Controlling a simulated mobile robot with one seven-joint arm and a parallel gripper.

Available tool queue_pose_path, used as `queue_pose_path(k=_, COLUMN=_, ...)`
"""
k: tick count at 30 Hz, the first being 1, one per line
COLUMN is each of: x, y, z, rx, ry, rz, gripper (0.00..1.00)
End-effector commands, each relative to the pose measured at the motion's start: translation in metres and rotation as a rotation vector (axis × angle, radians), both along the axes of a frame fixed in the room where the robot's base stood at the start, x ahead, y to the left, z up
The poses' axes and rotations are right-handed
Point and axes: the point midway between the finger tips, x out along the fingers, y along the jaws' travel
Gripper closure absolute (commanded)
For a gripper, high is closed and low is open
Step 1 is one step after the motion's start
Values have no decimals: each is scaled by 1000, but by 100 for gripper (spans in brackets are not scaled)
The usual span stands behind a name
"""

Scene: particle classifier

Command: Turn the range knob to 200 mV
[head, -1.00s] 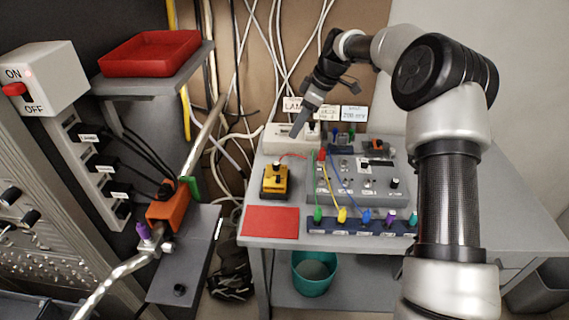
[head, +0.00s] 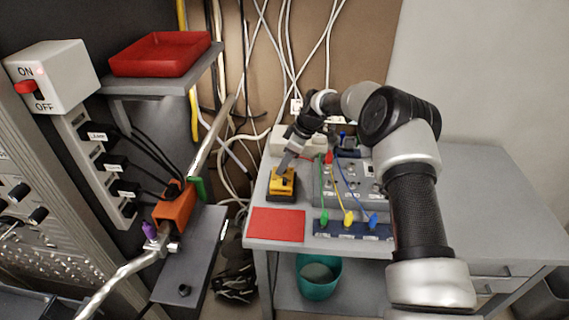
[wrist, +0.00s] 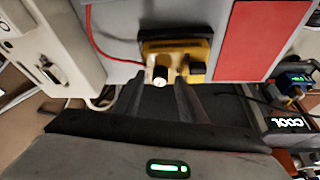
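A yellow box on a dark base (head: 283,184) stands on the grey table, behind a red mat. In the wrist view, the yellow box (wrist: 178,48) carries a pale-topped knob (wrist: 160,73) and a black knob (wrist: 197,68). I cannot read any range marking, so I cannot tell which is the range knob. My gripper (head: 281,171) is over the yellow box, pointing down. In the wrist view, my gripper (wrist: 160,86) is open, its fingers apart with the pale-topped knob between their tips. Contact cannot be told.
The red mat (head: 277,225) lies in front of the yellow box. A grey panel (head: 350,184) with coloured plugs and cables stands to the right. A white box (head: 297,140) stands behind. A red wire (wrist: 92,32) runs near the yellow box.

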Motion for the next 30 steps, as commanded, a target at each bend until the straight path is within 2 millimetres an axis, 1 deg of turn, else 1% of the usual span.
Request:
queue_pose_path(k=3, x=1, y=1, z=-3, rx=0, ry=-1, rz=0, gripper=62)
queue_pose_path(k=10, x=1, y=1, z=-4, rx=0, ry=-1, rz=0, gripper=62)
queue_pose_path(k=14, x=1, y=1, z=-4, rx=0, ry=-1, rz=0, gripper=84)
queue_pose_path(k=15, x=1, y=1, z=-3, rx=0, ry=-1, rz=0, gripper=91)
queue_pose_path(k=17, x=1, y=1, z=-3, rx=0, ry=-1, rz=0, gripper=100)
queue_pose_path(k=25, x=0, y=1, z=-4, rx=-1, ry=0, rz=-21, gripper=100)
queue_pose_path(k=30, x=0, y=1, z=-5, rx=-2, ry=-1, rz=-87, gripper=100)
